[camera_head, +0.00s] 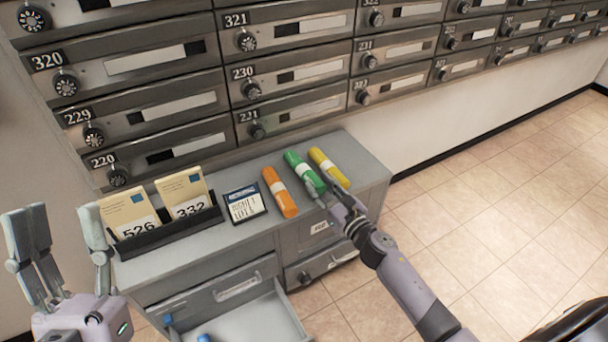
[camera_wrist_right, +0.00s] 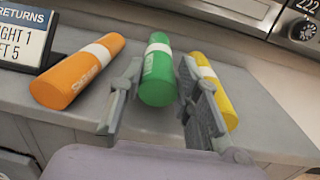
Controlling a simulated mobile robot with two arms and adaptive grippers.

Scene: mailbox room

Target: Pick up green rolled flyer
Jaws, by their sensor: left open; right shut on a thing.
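The green rolled flyer (camera_head: 301,169), with a white band, is on the grey cabinet top between the orange and yellow ones. My right gripper (camera_head: 318,190) is at its near end. In the right wrist view the green rolled flyer (camera_wrist_right: 157,75) lies between the two fingers of my right gripper (camera_wrist_right: 160,85), which is shut on it. I cannot tell whether the flyer is clear of the surface. My left gripper (camera_head: 62,225) is open and empty at the left, in front of the cabinet.
An orange rolled flyer (camera_head: 280,193) lies left of the green one, a yellow one (camera_head: 326,164) close right. A small sign (camera_head: 244,204) and a black holder (camera_head: 165,237) with envelopes stand further left. An open drawer (camera_head: 255,322) juts out below. Mailboxes (camera_head: 180,100) line the wall behind.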

